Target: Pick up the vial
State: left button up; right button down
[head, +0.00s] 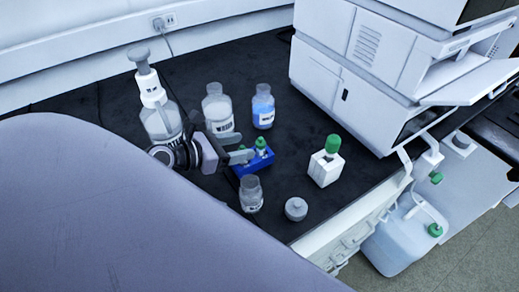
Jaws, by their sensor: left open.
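A small vial with a green cap (260,143) stands in a small blue rack (262,160) on the black bench. My left gripper (241,147) comes in from the left, open, with its fingertips at the left side of the rack, close to the vial. I cannot tell whether the vial is between the fingers or just beyond them. The fingers hide part of the rack. My right gripper is not in view.
Around the rack stand a dispenser bottle (160,118), a clear bottle (217,110), a blue-liquid bottle (263,108), a small jar (251,194), a grey round cap (296,209) and a white green-capped bottle (325,166). A white instrument stack (350,90) rises at the right.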

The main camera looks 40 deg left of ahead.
aim_at(259, 141)
pick_arm(q)
jog(key=shift+r+x, duration=0.15)
jog(key=shift+x, duration=1.25)
jog(key=shift+r+x, duration=0.15)
jog(key=shift+x, duration=1.25)
jog(key=shift+w, duration=0.1)
jog(key=shift+c, duration=0.3)
grip_shut()
